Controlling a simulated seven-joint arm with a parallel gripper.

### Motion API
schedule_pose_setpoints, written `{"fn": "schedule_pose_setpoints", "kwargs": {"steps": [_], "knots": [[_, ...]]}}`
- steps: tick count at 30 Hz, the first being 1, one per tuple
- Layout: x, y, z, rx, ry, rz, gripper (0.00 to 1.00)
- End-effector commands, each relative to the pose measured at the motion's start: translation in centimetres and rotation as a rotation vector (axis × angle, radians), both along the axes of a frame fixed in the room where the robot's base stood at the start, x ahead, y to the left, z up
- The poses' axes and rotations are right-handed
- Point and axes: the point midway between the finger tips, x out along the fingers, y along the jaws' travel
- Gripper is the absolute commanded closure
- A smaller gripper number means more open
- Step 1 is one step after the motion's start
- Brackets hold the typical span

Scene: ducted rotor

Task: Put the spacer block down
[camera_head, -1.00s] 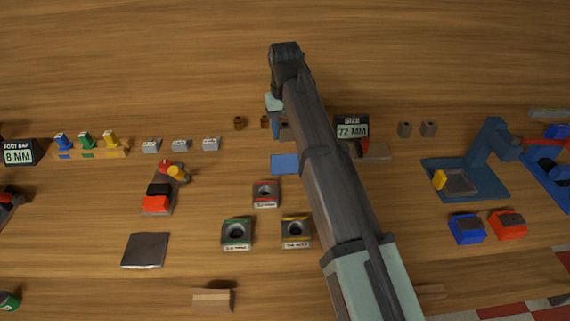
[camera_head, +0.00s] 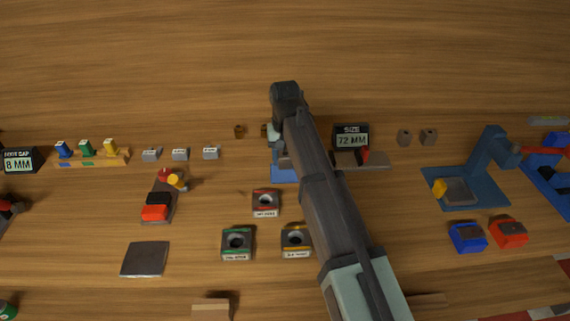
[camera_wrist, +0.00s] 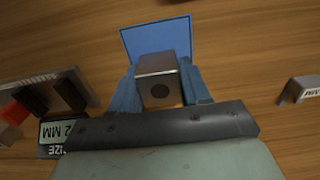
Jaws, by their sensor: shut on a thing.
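My gripper (camera_wrist: 163,92) is shut on the spacer block (camera_wrist: 157,68), a grey metal block with a dark round hole in its near face. Its blue fingers stand on both sides of the block in the wrist view. A flat blue mat (camera_wrist: 155,36) shows just beyond the block there. In the head view, my gripper is over or beside the blue mat (camera_head: 283,177), and my arm hides part of that spot. I cannot tell whether the block touches the mat.
A 72 mm size display (camera_head: 350,136) with a gauge (camera_head: 372,160) stands to the right. Three small grey labelled blocks (camera_head: 180,155) stand in a row to the left. Three ring-topped fixtures, one a red-marked one (camera_head: 265,202), sit in front. Bare wood lies behind.

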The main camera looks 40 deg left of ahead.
Motion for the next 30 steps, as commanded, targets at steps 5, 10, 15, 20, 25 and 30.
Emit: {"fn": "schedule_pose_setpoints", "kwargs": {"steps": [5,10,15,20,25,30], "knots": [[0.0,-0.1,-2.3,-0.001,0.001,0.0,0.91],[0.0,0.0,-2.8,0.001,-0.001,0.001,0.91],[0.0,0.0,-2.8,0.0,0.0,0.001,0.91],[0.0,0.0,-3.1,0.0,0.0,0.001,0.51],[0.0,0.0,-3.1,0.0,0.0,0.001,0.34],[0.0,0.0,-3.1,0.0,0.0,0.001,0.28]]}}
